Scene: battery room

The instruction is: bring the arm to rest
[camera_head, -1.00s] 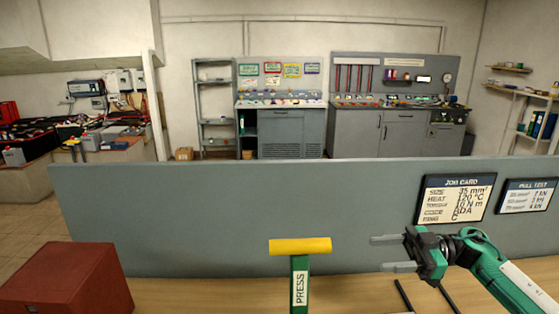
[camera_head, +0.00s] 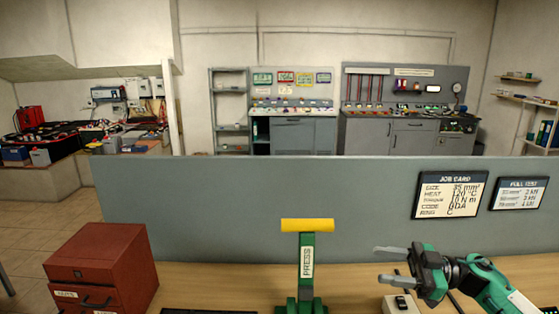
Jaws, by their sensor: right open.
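My right gripper (camera_head: 394,264) is in the lower right of the head view, at the end of my green right arm (camera_head: 497,287). Its two grey fingers point left and stand apart, with nothing between them. It is to the right of the green press with a yellow handle (camera_head: 307,225) and clear of it. It appears in front of the grey panel, over the wooden bench. My left gripper and left arm do not show.
A red drawer cabinet (camera_head: 103,262) stands at the bench's left. A low grey panel (camera_head: 250,195) runs behind the bench (camera_head: 240,282), with a job card (camera_head: 450,194) and a pull test card (camera_head: 519,193). A small pale box (camera_head: 398,305) sits below the gripper.

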